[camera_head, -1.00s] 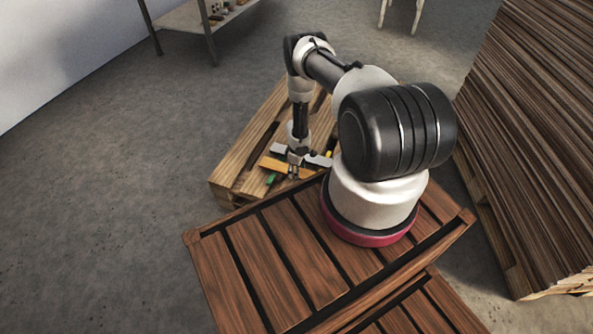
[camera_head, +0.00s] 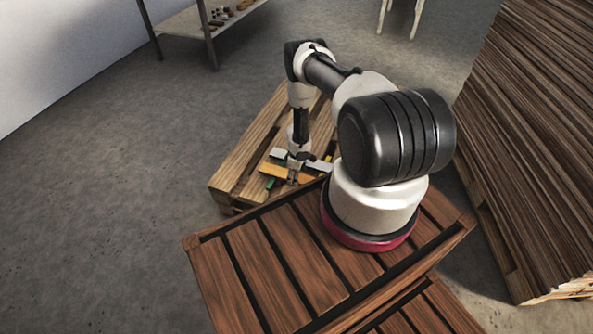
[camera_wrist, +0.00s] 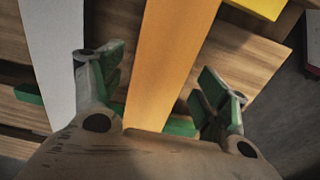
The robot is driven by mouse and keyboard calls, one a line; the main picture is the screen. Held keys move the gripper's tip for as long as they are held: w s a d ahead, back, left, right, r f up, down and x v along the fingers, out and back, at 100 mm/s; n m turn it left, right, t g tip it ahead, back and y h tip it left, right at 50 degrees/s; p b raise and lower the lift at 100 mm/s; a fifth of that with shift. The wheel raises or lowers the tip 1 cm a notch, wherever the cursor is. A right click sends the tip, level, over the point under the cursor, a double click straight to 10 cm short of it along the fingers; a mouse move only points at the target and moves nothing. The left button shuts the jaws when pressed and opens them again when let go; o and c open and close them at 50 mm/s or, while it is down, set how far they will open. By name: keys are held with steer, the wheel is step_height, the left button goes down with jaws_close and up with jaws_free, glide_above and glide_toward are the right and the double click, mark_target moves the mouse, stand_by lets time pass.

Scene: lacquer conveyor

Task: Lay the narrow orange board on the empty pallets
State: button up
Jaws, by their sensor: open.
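The narrow orange board (camera_head: 271,170) lies with other boards on a light wooden pallet (camera_head: 232,176). In the wrist view the orange board (camera_wrist: 165,55) runs up the middle, between the two fingers of my gripper (camera_wrist: 158,92). The fingers are spread apart, one on each side of the board, with a gap to each of its edges. In the head view my gripper (camera_head: 292,177) points down over the boards and hides part of them. A green board (camera_wrist: 150,116) passes crosswise beneath the orange one. I cannot make out an empty pallet.
A pale grey board (camera_wrist: 52,50) lies left of the orange one, and a yellow piece (camera_wrist: 258,7) lies at upper right. A tall stack of brown planks (camera_head: 535,130) stands at the right. Open grey floor (camera_head: 110,200) lies to the left. A shelf (camera_head: 190,20) stands at the back.

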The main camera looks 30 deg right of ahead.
steer(key=w+d+r+m+t+h, duration=0.1)
steer(key=w+r, duration=0.2)
steer(key=r, duration=0.9)
steer(key=w+d+r, duration=0.2)
steer(key=r, duration=1)
steer(key=w+d+r+m+t+h, duration=0.1)
steer(key=w+r, duration=0.2)
steer(key=r, duration=1)
steer(key=s+r+m+h, duration=0.1)
steer(key=s+r, duration=0.1)
steer(key=r, duration=0.8)
steer(key=s+r+m, duration=0.1)
steer(key=s+r, duration=0.1)
steer(key=r, duration=0.8)
steer(key=s+a+r+m+t, duration=0.15)
steer(key=s+a+r, duration=0.25)
steer(key=s+r, duration=1.2)
steer(key=s+a+r+m+y, duration=0.1)
steer(key=s+a+r, duration=0.1)
steer(key=s, duration=0.7)
steer(key=s+a+r+m+y, duration=0.1)
steer(key=s+a+r+y, duration=0.1)
steer(key=s+a, duration=0.3)
steer(key=s, duration=0.4)
steer(key=shift+s+a+r+t, duration=0.15)
steer(key=shift+s+r+t, duration=0.2)
steer(key=shift+s, duration=0.05)
